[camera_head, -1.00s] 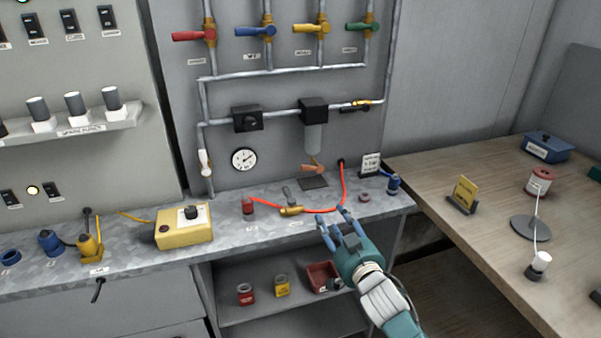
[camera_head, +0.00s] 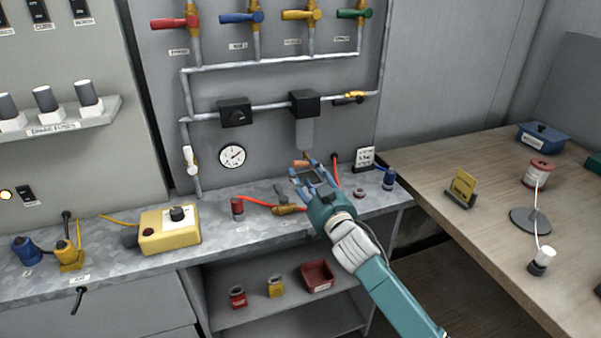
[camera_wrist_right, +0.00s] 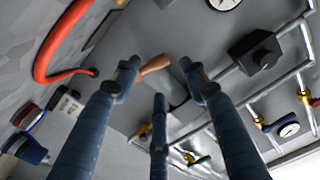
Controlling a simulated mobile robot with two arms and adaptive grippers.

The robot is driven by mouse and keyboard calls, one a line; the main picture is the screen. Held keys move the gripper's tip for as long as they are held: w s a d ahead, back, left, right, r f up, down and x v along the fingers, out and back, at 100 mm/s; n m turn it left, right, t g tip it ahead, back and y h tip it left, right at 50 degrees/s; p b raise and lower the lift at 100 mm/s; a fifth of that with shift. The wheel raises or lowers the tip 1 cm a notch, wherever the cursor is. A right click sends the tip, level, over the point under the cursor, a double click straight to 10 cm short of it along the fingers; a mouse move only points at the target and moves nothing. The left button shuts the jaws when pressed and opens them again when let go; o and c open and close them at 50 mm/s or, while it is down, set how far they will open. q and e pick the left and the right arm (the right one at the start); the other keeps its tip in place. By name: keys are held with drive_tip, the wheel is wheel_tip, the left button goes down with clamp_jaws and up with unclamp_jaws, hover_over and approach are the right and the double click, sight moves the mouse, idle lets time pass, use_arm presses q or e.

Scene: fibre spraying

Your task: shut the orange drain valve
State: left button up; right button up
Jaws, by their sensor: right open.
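The orange drain valve (camera_head: 302,163) is under the grey filter bowl (camera_head: 304,133) on the wall panel. Only a small part of its handle shows above my fingers in the head view. In the right wrist view the orange handle (camera_wrist_right: 155,64) lies between my two upper fingertips, pointing left. My right gripper (camera_head: 312,178) is open just in front of the valve, its fingers (camera_wrist_right: 158,72) spread around the handle. I cannot tell whether a finger touches it. My left gripper is not in view.
A red hose (camera_head: 258,202) and a brass fitting (camera_head: 286,209) lie on the metal bench (camera_head: 215,235) left of my gripper. A small sign (camera_head: 365,158) and blue connector (camera_head: 389,180) stand to the right. Pipes and a black regulator (camera_head: 235,112) are on the panel.

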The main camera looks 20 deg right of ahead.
sight(299, 165)
drive_tip(key=w+b, duration=0.1)
drive_tip(key=w, duration=0.2)
drive_tip(key=shift+f, duration=0.2)
drive_tip(key=shift+w+r, duration=0.15)
drive_tip(key=shift+w, duration=0.6)
drive_tip(key=shift+c, duration=0.5)
